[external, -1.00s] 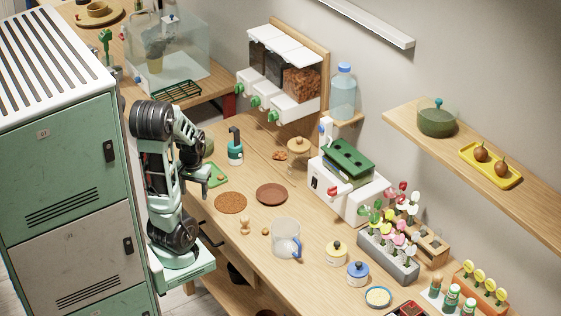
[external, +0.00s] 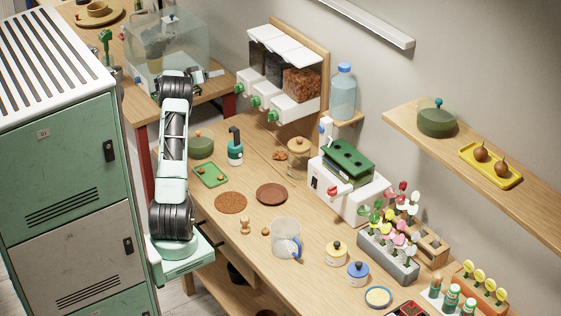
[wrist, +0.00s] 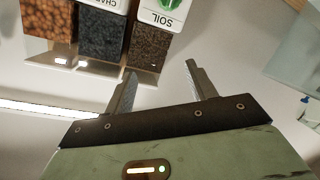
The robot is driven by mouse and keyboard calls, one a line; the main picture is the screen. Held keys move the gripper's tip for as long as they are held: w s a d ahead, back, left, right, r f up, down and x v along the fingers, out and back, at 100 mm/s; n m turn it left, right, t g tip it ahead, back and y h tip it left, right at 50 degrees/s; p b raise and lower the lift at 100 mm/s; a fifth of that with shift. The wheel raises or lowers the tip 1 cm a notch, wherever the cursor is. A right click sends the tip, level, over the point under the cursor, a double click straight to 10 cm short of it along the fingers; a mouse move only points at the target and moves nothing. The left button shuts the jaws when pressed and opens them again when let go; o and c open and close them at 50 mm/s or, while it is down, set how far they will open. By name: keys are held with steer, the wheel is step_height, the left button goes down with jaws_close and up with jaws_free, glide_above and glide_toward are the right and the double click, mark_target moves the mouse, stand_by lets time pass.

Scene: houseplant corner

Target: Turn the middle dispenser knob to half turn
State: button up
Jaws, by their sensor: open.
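The wall dispenser (external: 284,70) has three hoppers with white lids and white fronts, each front with a green knob. The middle knob (external: 256,102) sits between the left knob (external: 239,89) and the right knob (external: 274,116); its turn angle is too small to read. My gripper (external: 213,76) is raised to the left of the dispenser, apart from the knobs. In the wrist view my gripper (wrist: 160,70) is open and empty. That view shows the dispenser upside down, with the SOIL front (wrist: 165,14) at the top; the middle knob is out of its frame.
A clear tank (external: 170,55) stands behind my gripper. A water bottle (external: 343,92) is right of the dispenser. The bench below holds a pump bottle (external: 235,150), a lidded jar (external: 298,152) and saucers. A green locker (external: 60,150) stands at the left.

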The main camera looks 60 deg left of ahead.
mark_target(252, 101)
steer(key=s+d+f+m+g+h, duration=0.1)
steer(key=s+d+f+g+h, duration=0.1)
steer(key=s+f+h, duration=0.5)
steer(key=shift+h, duration=0.7)
steer(key=p+x, duration=0.1)
steer(key=x, duration=0.5)
steer(key=p+x, duration=0.2)
steer(key=x, duration=0.4)
steer(key=r+p+x, duration=0.1)
steer(key=x, duration=0.5)
steer(key=shift+w+d+r+p, duration=0.1)
steer(key=shift+w+p, duration=0.2)
steer(key=shift+w, duration=0.05)
steer(key=c, duration=1)
